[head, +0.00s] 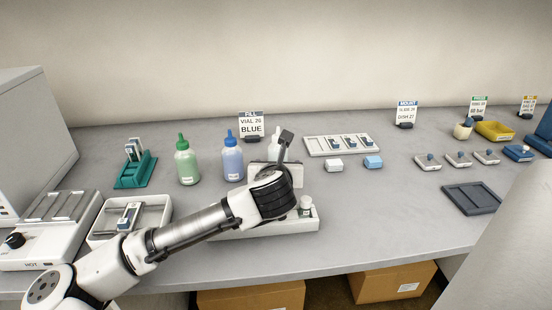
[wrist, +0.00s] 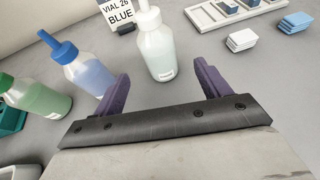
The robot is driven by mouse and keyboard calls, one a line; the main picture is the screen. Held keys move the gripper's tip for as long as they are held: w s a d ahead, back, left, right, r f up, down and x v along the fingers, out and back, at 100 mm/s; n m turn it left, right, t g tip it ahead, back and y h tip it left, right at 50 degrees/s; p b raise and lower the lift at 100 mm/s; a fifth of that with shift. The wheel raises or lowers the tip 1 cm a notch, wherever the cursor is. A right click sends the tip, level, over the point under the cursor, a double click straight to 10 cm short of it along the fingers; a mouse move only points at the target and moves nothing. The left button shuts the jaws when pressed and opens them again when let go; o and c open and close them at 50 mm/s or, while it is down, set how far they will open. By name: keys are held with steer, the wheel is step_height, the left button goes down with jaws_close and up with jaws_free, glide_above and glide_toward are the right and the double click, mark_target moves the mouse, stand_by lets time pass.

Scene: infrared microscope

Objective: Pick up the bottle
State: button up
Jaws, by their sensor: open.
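Three squeeze bottles stand upright on the bench. The green bottle (head: 187,165) is on the left, the blue bottle (head: 232,160) is beside it, and a white-capped bottle with pale contents (head: 275,147) is to the right, partly hidden by my arm. In the wrist view the pale bottle (wrist: 158,52) lies ahead of and between my open fingers. The blue bottle (wrist: 90,72) is just outside the left finger, and the green bottle (wrist: 36,97) is farther left. My gripper (wrist: 162,82) is open with nothing between its fingers.
A sign (head: 252,127) reading "FILL VIAL 26 BLUE" stands behind the bottles.

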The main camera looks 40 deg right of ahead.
steer(key=x, duration=0.3)
steer(key=shift+w+d, duration=0.1)
steer(key=shift+d, duration=0.1)
steer(key=shift+r+p+x, duration=0.2)
steer(key=shift+p+x, duration=0.9)
steer(key=shift+x, duration=1.6)
steer(key=shift+w, duration=0.1)
steer(key=shift+c, duration=0.5)
